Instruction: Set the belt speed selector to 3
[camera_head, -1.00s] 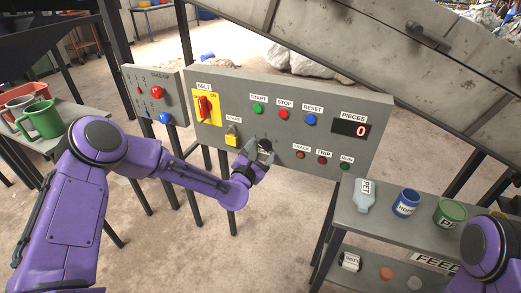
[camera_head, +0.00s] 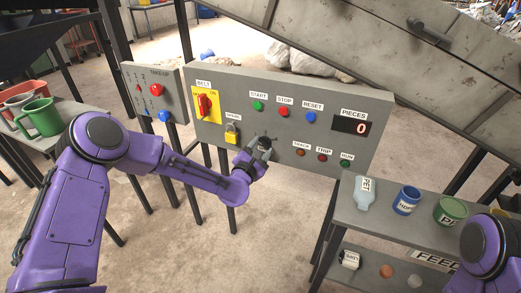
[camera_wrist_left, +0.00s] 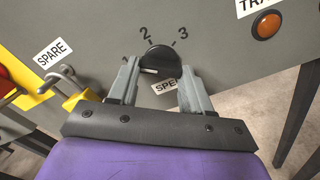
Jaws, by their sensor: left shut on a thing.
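The belt speed selector is a round black knob (camera_wrist_left: 162,62) on the grey control panel (camera_head: 215,85). The numerals 2 and 3 show above it in the left wrist view, and a label starting "SPE" is partly covered below it. A short pale mark shows at the knob's lower left; I cannot tell which number the knob points to. My left gripper (camera_wrist_left: 160,68) is shut on the knob, one finger on each side. In the head view the left gripper (camera_head: 261,151) partly covers the knob. My right gripper is out of view.
A yellow padlock (camera_head: 231,139) at the SPARE label is left of the knob. The red belt switch (camera_head: 203,104) is above left. Start, stop and reset buttons (camera_head: 284,112) are above; indicator lamps (camera_head: 322,157) are to the right. A shelf (camera_head: 395,233) with containers stands lower right.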

